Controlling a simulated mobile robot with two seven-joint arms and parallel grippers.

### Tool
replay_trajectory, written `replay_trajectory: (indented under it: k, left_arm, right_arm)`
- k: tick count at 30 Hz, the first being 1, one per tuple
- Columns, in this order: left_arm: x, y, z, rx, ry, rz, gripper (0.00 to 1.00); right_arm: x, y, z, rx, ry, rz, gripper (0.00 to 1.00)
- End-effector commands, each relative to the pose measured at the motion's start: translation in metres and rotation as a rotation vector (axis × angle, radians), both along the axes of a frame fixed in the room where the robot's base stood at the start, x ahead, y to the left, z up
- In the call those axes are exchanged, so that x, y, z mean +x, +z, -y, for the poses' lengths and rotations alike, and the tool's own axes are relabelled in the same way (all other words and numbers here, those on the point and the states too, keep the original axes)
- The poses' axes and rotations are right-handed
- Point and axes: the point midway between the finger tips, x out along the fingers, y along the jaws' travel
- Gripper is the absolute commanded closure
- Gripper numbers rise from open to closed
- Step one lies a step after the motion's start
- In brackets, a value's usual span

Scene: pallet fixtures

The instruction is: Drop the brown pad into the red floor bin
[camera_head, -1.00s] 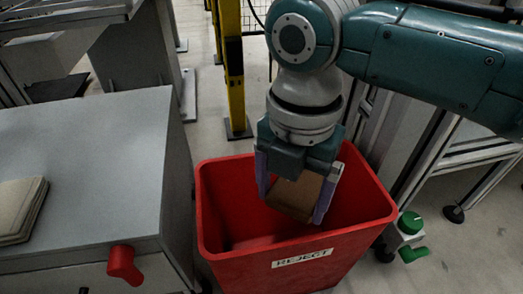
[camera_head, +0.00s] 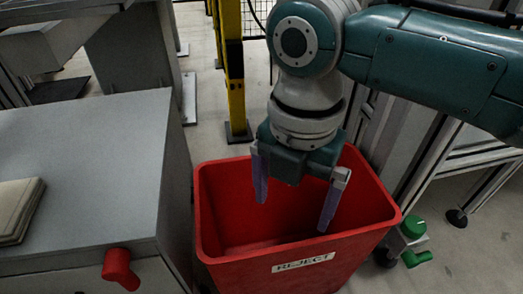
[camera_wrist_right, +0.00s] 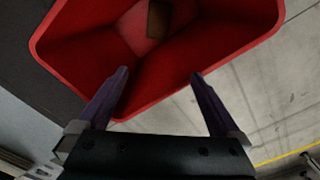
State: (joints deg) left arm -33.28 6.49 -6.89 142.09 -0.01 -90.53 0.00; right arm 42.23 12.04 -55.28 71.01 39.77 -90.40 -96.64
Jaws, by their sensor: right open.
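The red floor bin (camera_head: 330,262) with the "REJECT" label stands on the floor to the right of the grey cabinet. My right gripper (camera_head: 292,208) is over the bin's opening, pointing down, with its purple fingers spread and nothing between them. In the right wrist view the same fingers (camera_wrist_right: 158,98) are apart and empty. The brown pad (camera_wrist_right: 159,18) shows inside the bin in that view, near the bin's bottom. The head view does not show the pad. My left gripper is not in view.
A grey cabinet (camera_head: 80,180) stands at the left, with a red knob (camera_head: 120,268) on its front and a stack of pale pads (camera_head: 18,208) on top. A yellow post (camera_head: 232,70) stands behind the bin. A green-knobbed device (camera_head: 412,228) is at its right.

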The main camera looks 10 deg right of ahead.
Motion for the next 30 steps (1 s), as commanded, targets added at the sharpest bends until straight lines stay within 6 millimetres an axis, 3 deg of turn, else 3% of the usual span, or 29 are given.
replay_trajectory:
  k: [9,13,30]
  left_arm:
    - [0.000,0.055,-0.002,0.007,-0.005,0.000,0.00]
    - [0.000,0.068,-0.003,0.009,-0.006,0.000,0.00]
    - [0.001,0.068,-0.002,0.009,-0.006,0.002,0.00]
  right_arm:
    - [0.001,0.069,0.000,0.000,0.000,0.003,0.00]
    - [0.001,0.088,0.000,-0.001,0.000,0.002,0.00]
    - [0.000,0.090,0.000,-0.001,0.000,0.001,0.00]
